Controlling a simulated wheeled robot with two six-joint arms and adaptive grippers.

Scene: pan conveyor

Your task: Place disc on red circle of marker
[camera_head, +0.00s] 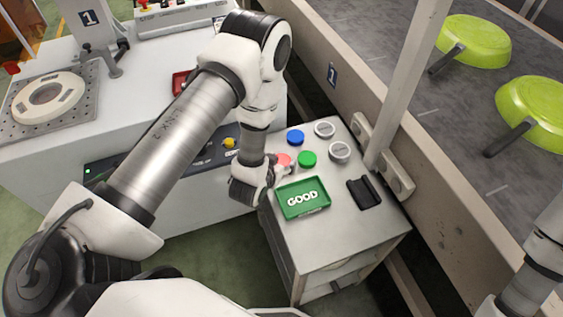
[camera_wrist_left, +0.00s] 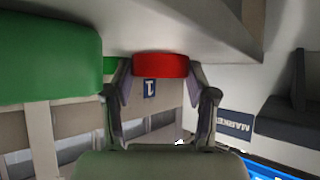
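A red disc (camera_head: 283,159) rests on or just above the white cart top, partly hidden by my left gripper (camera_head: 280,172). In the left wrist view the red disc (camera_wrist_left: 160,65) sits between the two fingertips, which appear to touch its sides. My left gripper (camera_wrist_left: 160,85) looks shut on it. A blue disc (camera_head: 295,137) and a green disc (camera_head: 307,159) lie beside it; the green disc is large at the left of the wrist view (camera_wrist_left: 50,60). A label reading MARKER (camera_wrist_left: 234,124) appears upside down on a pale machine. I cannot make out a red circle. My right gripper is out of view.
The cart also holds two grey round pieces (camera_head: 340,151), a green GOOD tray (camera_head: 303,198) and a black holder (camera_head: 364,193). A conveyor (camera_head: 450,115) with green pans is at right, behind a pale post (camera_head: 412,85). A white machine bench (camera_head: 140,70) stands left.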

